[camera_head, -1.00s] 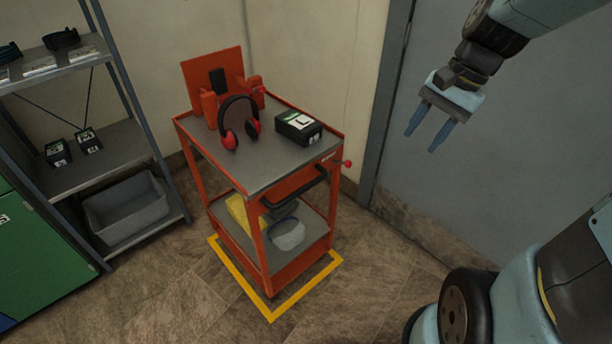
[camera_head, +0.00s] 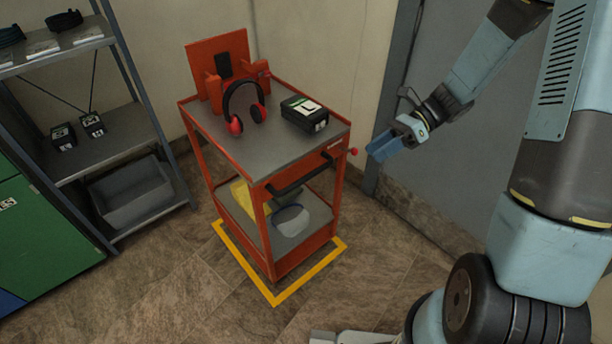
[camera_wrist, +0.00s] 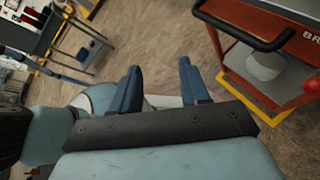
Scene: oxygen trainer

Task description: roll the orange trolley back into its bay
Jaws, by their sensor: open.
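The orange trolley (camera_head: 330,163) stands upright in the corner, within the yellow floor outline (camera_head: 275,300) as far as I can see. Its black handle (camera_head: 302,182) is on the near side, with a red knob (camera_head: 353,151) at the right. My gripper (camera_head: 374,152) is just right of the trolley at about top height, apart from the handle. In the wrist view my gripper (camera_wrist: 160,82) has its two blue fingers spread and nothing between them. The trolley's handle (camera_wrist: 245,38) shows at the upper right there. The outline's far side is hidden.
A metal shelf rack (camera_head: 96,152) stands left. A grey door (camera_head: 440,130) is behind my arm. The floor in front is clear.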

